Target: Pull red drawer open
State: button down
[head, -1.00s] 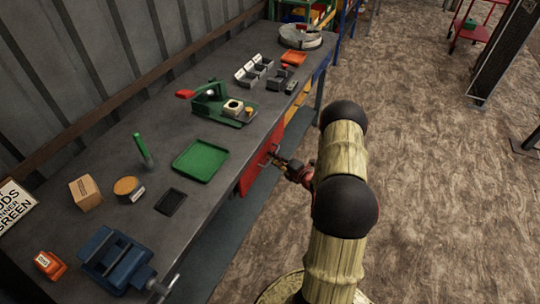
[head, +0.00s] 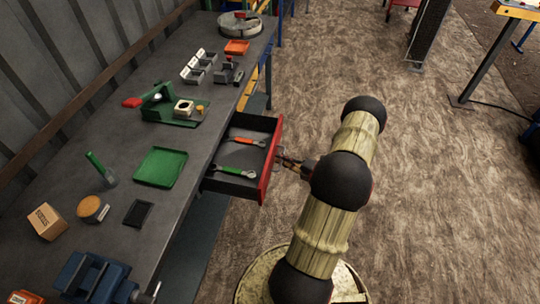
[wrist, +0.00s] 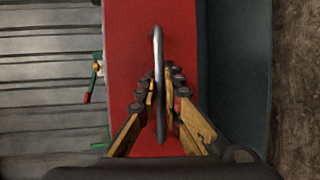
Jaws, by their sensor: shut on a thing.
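The red drawer (head: 270,160) stands well open from the side of the grey workbench in the head view. Its dark inside shows two wrenches, one with an orange handle (head: 243,140) and one with a green handle (head: 233,172). In the wrist view the red drawer front (wrist: 130,60) fills the middle, with a metal bar handle (wrist: 158,70) standing upright in the picture. My gripper (wrist: 161,88) is shut on the handle, one finger on each side of it. In the head view my gripper (head: 284,161) is at the drawer front, partly hidden by my arm.
The workbench (head: 120,150) carries a green tray (head: 161,167), a blue vise (head: 95,279), a green device (head: 168,105) and grey bins (head: 198,67). Open floor (head: 430,190) lies to the right of the drawer and my arm.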

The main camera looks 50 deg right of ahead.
jog(key=shift+s+d, duration=0.2)
jog(key=shift+s, duration=0.3)
jog(key=shift+s+d, duration=0.15)
jog(key=shift+s, duration=0.3)
jog(key=c, duration=2)
grip_release()
jog(key=shift+c, duration=0.2)
jog(key=shift+o, duration=0.6)
jog(key=s+r, duration=0.2)
jog(key=s, duration=0.9)
jog(key=shift+s, duration=0.35)
